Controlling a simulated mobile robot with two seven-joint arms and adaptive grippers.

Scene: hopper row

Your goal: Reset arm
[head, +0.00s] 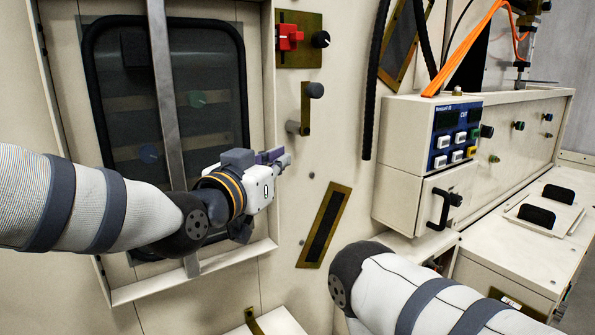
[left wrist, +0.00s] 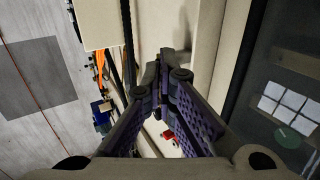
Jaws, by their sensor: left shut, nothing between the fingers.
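My left gripper (head: 283,160) is in front of the cabinet's window frame, left of the black-knobbed handle (head: 309,108). In the left wrist view its two dark fingers meet at the tips (left wrist: 165,75), shut and empty. My left arm reaches in from the left in the head view. My right arm shows at the lower right of the head view, bent at a dark joint; its gripper is out of view.
A dark window (head: 215,85) with a metal bar (head: 165,80) fills the left. A red switch (head: 289,37) sits above the handle. A control box (head: 458,135) with buttons and a black door handle (head: 443,207) juts out at right. Orange cable (head: 470,40) hangs above it.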

